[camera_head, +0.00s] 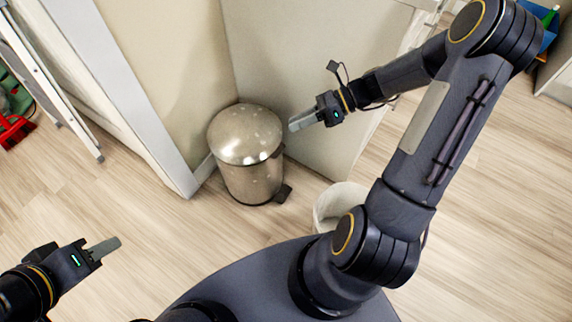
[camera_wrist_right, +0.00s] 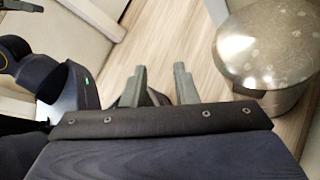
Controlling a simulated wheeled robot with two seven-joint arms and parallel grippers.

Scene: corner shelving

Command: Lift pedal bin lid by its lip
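The pedal bin (camera_head: 252,182) is a metal cylinder standing on the floor by the wall corner. Its domed shiny lid (camera_head: 243,135) is down, and a dark pedal (camera_head: 284,193) sticks out at its base. My right gripper (camera_head: 292,125) is just right of the lid, apart from it. In the right wrist view its fingers (camera_wrist_right: 161,85) are spread with nothing between them, and the lid (camera_wrist_right: 268,45) is off to their right. My left gripper (camera_head: 118,242) is at lower left, away from the bin. Its fingers overlap in the picture, so its opening is unclear.
A white open bucket (camera_head: 326,198) stands right of the bin, partly behind my right arm. Wall panels rise close behind the bin. A folded ladder (camera_head: 50,75) and a red brush (camera_head: 15,131) are at the left. The floor left of the bin is clear.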

